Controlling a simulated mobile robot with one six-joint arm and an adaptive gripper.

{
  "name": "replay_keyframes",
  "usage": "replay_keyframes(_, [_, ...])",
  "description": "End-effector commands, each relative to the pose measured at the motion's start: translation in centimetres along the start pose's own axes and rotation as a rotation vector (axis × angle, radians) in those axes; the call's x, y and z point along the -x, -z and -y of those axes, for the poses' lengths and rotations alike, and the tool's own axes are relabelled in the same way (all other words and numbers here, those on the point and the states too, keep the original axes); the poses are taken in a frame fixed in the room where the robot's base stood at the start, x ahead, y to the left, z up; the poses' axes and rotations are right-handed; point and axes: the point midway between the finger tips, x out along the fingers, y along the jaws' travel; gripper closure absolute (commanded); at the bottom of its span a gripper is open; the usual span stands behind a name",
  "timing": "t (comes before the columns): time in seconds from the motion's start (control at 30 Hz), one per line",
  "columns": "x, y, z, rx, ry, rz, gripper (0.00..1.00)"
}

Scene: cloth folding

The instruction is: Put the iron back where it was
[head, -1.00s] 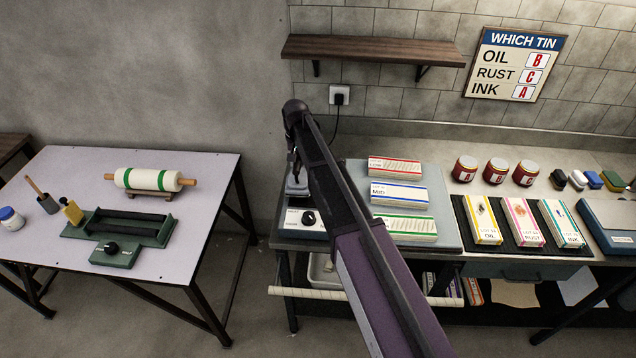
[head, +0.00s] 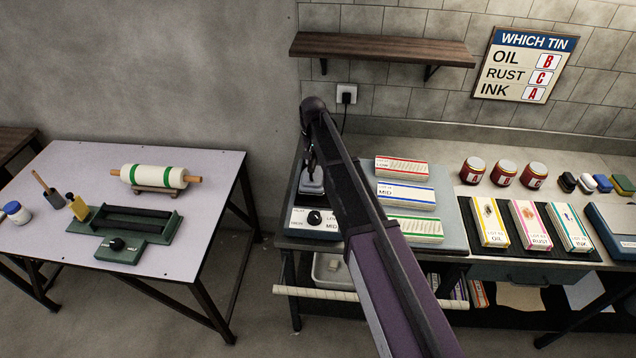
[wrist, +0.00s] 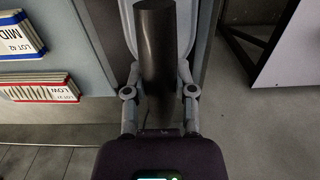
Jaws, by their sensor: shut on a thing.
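The iron is mostly hidden behind my arm in the head view; a small grey part of it (head: 311,182) shows at the left end of the bench, just behind a control box. In the wrist view its dark cylindrical handle (wrist: 156,45) lies between the fingers of my gripper (wrist: 158,85), with a pale grey body below it. My gripper is shut on the handle. In the head view my gripper (head: 311,160) points down over the left end of the bench. I cannot tell whether the iron touches its rest.
The control box (head: 314,222) has a black knob. Stacks of cloth labelled LOW (head: 402,167), MID (head: 406,196) and a green-edged one (head: 414,229) lie close on the right. A wall shelf (head: 382,48) hangs above. A side table (head: 205,235) stands left, across a floor gap.

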Motion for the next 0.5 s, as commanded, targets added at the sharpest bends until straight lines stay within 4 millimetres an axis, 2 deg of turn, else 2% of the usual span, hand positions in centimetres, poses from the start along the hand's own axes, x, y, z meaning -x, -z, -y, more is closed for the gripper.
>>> replay_keyframes(0.27, [0.8, -2.5, -2.1, 0.002, 0.000, 0.000, 1.00])
replay_keyframes(0.5, [2.1, -6.7, -5.8, 0.007, 0.000, 0.000, 1.00])
